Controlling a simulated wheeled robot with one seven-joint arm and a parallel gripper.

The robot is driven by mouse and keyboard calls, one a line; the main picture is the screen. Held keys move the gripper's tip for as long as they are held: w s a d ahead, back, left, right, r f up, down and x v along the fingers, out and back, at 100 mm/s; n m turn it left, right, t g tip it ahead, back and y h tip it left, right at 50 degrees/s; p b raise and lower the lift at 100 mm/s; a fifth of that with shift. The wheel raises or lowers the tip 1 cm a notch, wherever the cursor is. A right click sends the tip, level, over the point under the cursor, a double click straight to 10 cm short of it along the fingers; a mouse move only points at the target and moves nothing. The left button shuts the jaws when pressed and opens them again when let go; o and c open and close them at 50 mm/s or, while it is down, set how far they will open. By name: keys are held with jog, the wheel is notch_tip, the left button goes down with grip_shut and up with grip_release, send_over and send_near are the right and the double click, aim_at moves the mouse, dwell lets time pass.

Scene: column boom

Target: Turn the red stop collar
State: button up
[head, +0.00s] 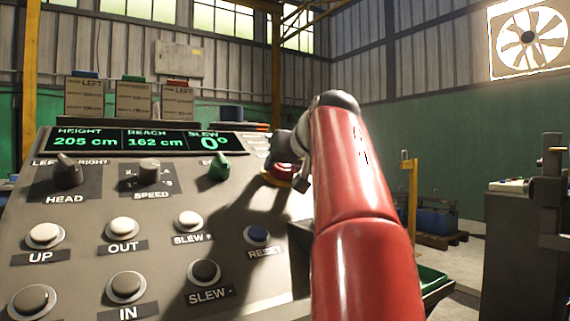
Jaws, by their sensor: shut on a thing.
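The red stop collar (279,173) is at the upper right of the sloped grey control panel (90,220), on a yellow base. Only its left part shows; my gripper (288,158) and arm cover the rest. My gripper is at the collar and shut on it, though the fingertips are mostly hidden behind my red arm. Whether the collar is turned cannot be told.
The display (145,139) reads height 205 cm, reach 162 cm, slew 0°. A grey machine (520,240) stands at right.

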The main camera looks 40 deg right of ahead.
jog(key=m+h+p, duration=0.1)
jog(key=m, duration=0.1)
jog(key=m+g+h+p, duration=0.1)
jog(key=m+p, duration=0.1)
jog(key=m+g+h+p, duration=0.1)
jog(key=m, duration=0.1)
jog(key=shift+w+a+r, duration=0.1)
jog(key=shift+a+r, duration=0.1)
jog(key=shift+r, duration=0.05)
jog(key=shift+m+g+h+p, duration=0.5)
jog(key=shift+m+p, duration=0.25)
jog(key=shift+m, duration=0.15)
jog(key=shift+f+m+g+h+p, duration=0.2)
jog(key=shift+m+g+h+p, duration=0.2)
jog(key=shift+m+g+p, duration=0.8)
jog(key=shift+f+m+b, duration=0.1)
jog(key=shift+m+b, duration=0.2)
jog(key=shift+m, duration=0.1)
jog(key=o, duration=0.9)
jog(key=shift+w, duration=0.1)
jog(key=shift+o, duration=0.4)
